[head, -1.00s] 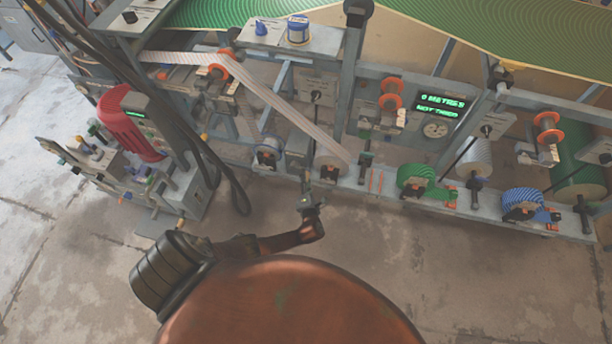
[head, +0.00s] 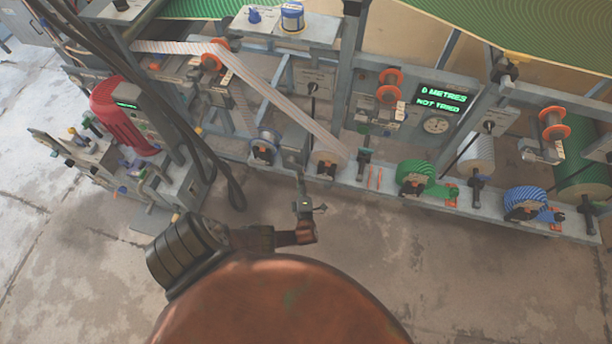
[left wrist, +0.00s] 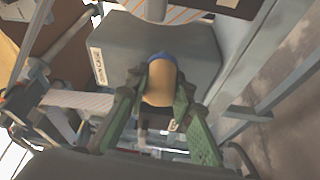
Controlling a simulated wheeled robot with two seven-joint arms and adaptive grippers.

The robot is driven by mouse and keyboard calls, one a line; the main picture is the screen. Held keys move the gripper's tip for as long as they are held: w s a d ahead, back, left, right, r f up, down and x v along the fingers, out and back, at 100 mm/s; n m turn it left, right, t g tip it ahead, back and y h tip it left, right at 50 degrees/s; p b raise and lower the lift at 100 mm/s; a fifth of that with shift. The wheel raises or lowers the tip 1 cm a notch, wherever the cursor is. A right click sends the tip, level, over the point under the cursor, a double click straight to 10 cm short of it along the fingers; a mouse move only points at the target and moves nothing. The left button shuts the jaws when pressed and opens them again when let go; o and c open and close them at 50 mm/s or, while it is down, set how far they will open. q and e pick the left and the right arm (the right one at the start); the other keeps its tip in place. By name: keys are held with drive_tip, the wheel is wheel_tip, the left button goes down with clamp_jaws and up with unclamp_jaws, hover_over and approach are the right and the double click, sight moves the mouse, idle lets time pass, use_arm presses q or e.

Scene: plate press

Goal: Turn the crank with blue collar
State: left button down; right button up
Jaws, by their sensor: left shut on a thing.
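In the left wrist view, the crank's tan handle (left wrist: 159,91) stands out from a grey box-like housing (left wrist: 150,40) with a white label. A blue collar (left wrist: 162,57) rings the handle's far end. My left gripper (left wrist: 161,82) has its green-padded fingers on both sides of the handle and is shut on it. In the head view my left gripper (head: 304,203) is small, in front of the machine's lower rail, left of centre. The crank is too small to make out there. My right gripper is in neither view.
The machine frame carries a green roll (head: 416,175), a blue roll (head: 525,201) and a white striped web (head: 275,95). A display (head: 442,98) reads "0 METRES NOT TRIED". A red motor (head: 123,115) stands at left. Bare concrete floor (head: 450,260) lies in front.

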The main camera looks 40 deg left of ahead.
use_arm(q)
drive_tip(key=shift+a, duration=0.1)
drive_tip(key=c, duration=1.7)
unclamp_jaws()
drive_tip(key=v, duration=1.2)
